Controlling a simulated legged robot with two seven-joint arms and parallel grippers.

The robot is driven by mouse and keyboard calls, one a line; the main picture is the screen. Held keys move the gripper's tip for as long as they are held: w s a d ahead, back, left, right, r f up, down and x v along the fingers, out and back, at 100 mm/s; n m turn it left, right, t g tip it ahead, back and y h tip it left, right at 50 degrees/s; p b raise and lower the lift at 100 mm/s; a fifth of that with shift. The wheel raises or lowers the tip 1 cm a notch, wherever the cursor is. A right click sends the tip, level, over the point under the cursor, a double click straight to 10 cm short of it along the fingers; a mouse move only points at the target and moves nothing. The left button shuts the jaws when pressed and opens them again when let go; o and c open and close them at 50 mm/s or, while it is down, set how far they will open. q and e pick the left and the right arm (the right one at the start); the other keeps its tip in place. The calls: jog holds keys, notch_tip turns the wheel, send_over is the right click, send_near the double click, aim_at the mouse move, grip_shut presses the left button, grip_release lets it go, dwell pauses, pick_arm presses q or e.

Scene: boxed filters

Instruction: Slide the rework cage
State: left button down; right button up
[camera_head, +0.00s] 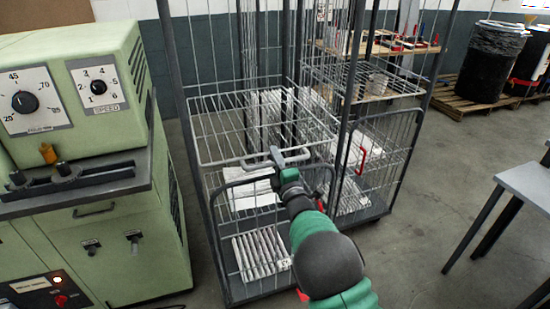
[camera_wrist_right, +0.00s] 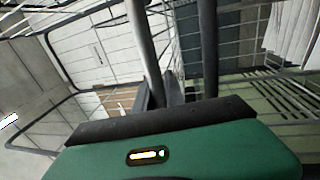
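The rework cage (camera_head: 222,256) is a tall wire roll cage with dark posts, a wire shelf and a dark base. It stands in the middle of the head view with white pleated filters (camera_head: 262,254) on its base and more behind the wires. My right gripper (camera_head: 277,157) reaches to its front, at a grey bar beside the shelf's front edge. The fingers overlap the bar, and I cannot tell whether they grip it. The right wrist view shows dark fingertips (camera_wrist_right: 165,92) near cage posts (camera_wrist_right: 208,45). My left gripper is out of view.
A green machine (camera_head: 130,255) with dials stands close on the cage's left. Another wire cage (camera_head: 385,165) with a red handle adjoins on the right. A grey table (camera_head: 527,185) stands at far right, with open floor (camera_head: 420,240) between. Black bins (camera_head: 490,62) stand on a pallet behind.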

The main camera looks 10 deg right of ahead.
jog(key=o, duration=0.4)
jog(key=shift+w+f, duration=0.15)
jog(key=shift+f, duration=0.05)
jog(key=shift+o, duration=0.2)
jog(key=shift+r, duration=0.1)
jog(key=shift+s+d, duration=0.1)
jog(key=shift+s, duration=0.15)
jog(key=v, duration=1.6)
jog(key=shift+s, duration=0.2)
jog(key=shift+f, duration=0.3)
